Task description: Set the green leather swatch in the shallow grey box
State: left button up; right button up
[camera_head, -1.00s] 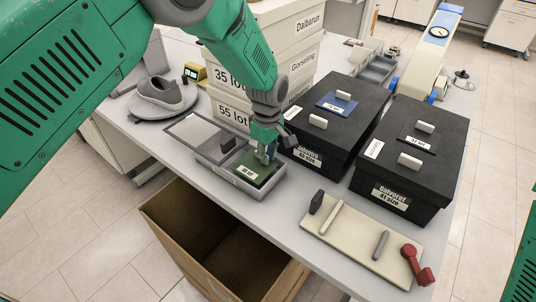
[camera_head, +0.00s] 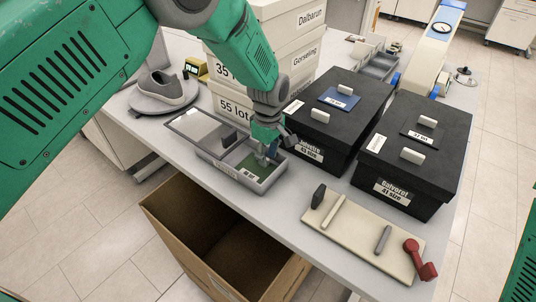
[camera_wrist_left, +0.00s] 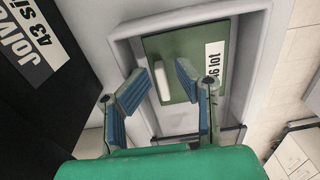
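The green leather swatch (camera_head: 240,162) lies inside the shallow grey box (camera_head: 229,173) on the table, partly hidden by my left gripper (camera_head: 268,158). The wrist view shows the swatch (camera_wrist_left: 186,50) with a white lot label and a small white grip tab, within the box walls (camera_wrist_left: 200,17). The fingers of my left gripper (camera_wrist_left: 160,92) are spread apart just over the swatch, on either side of the tab and clear of it. My right gripper is out of view.
A grey framed lid (camera_head: 195,126) adjoins the box's left side. Black shoe boxes (camera_head: 340,117) stand close to the right, and white lot boxes (camera_head: 233,108) behind. A beige board (camera_head: 357,236) lies at front right. A brown carton (camera_head: 220,240) stands open below the table edge.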

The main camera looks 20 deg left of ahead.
pick_arm(q)
jog(key=shift+w, duration=0.2)
jog(key=shift+r, duration=0.55)
notch_tip(320, 180, up, 11)
jog(key=shift+f, duration=0.15)
jog(key=shift+f, duration=0.1)
